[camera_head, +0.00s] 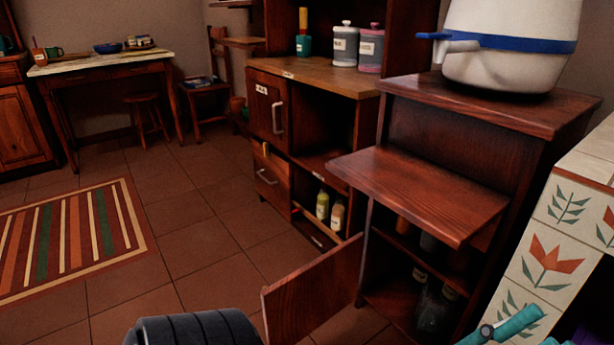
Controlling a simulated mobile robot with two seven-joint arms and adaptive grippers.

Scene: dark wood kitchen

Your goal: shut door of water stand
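The water stand (393,267) is a dark wood cabinet at the right, with a pulled-out flat board (425,187) at mid height. Its lower door (314,290) stands open, swung out toward the lower left. Behind the opening, bottles (436,305) stand on the lower shelf. A white water container (512,50) with a blue band and tap is on top. A teal jointed part (512,325) at the bottom right may belong to my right gripper; its fingertips cannot be made out. My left gripper is not visible.
A dark ribbed part, probably mine, shows at the bottom edge near the door. A tiled counter (570,235) stands close on the right. A cabinet with drawers (270,180) is left of the stand. The tiled floor (215,250) left of the door is clear up to a striped rug (70,240).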

